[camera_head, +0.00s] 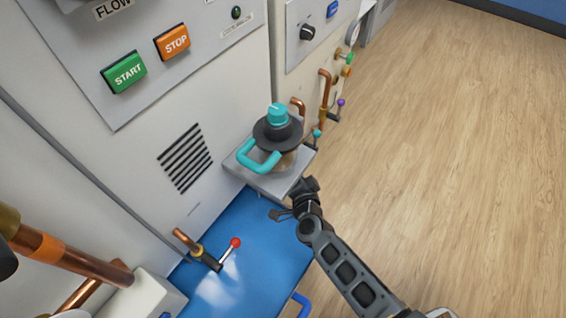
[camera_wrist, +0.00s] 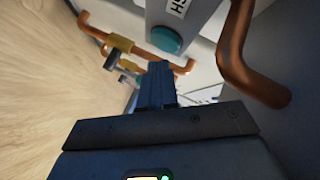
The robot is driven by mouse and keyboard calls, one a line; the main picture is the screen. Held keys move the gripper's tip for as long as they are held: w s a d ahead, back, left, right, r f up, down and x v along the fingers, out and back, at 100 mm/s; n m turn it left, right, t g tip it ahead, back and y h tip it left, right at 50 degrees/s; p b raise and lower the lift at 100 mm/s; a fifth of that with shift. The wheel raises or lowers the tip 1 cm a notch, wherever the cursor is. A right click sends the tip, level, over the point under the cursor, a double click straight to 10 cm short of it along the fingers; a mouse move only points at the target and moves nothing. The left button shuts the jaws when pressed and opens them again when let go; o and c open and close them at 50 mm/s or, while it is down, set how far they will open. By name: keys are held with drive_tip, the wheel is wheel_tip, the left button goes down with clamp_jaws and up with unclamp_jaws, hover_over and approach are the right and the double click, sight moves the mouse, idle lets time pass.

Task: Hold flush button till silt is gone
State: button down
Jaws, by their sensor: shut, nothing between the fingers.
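In the wrist view, a round teal button (camera_wrist: 166,40) sits on a grey panel beside a partly cut-off label (camera_wrist: 178,8) ending in "SH". My gripper (camera_wrist: 160,66) is shut and empty, its fingertips just below the button in the picture. I cannot tell whether they touch it. In the head view, my gripper (camera_head: 303,186) is beside the grey bracket's right end, its fingertips hard to make out. A housing with a black collar (camera_head: 277,133), teal cap and teal handle stands on the bracket. Its brownish bowl (camera_head: 287,161) is mostly hidden, so the silt cannot be judged.
Copper pipes (camera_wrist: 240,55) run close to the right of my gripper in the wrist view. A red-knobbed lever (camera_head: 235,243) stands over the blue surface. START (camera_head: 124,72) and STOP (camera_head: 172,42) buttons are on the cabinet. Wooden floor (camera_head: 450,150) is clear at right.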

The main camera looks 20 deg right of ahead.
drive_tip(key=shift+s+d+f, duration=0.1)
drive_tip(key=shift+s+d, duration=0.55)
drive_tip(key=shift+s, duration=0.3)
drive_tip(key=shift+s+d+f, duration=0.1)
drive_tip(key=shift+s+d, duration=0.55)
drive_tip(key=shift+s, duration=0.3)
drive_tip(key=s+r+n+y, duration=0.1)
drive_tip(key=s+r+n, duration=0.4)
drive_tip(key=s, duration=0.9)
drive_tip(key=s+r+n, duration=0.3)
drive_tip(key=s+r, duration=0.4)
drive_tip(key=s, duration=0.8)
drive_tip(key=s+r+n+y, duration=0.1)
drive_tip(key=s+r+n, duration=0.2)
drive_tip(key=s+r, duration=0.35)
drive_tip(key=s+r+n, duration=0.2)
drive_tip(key=s+r, duration=0.1)
drive_tip(key=r, duration=0.6)
wheel_tip(320, 180, up, 28)
drive_tip(key=p, duration=2.7)
drive_tip(key=shift+r, duration=0.2)
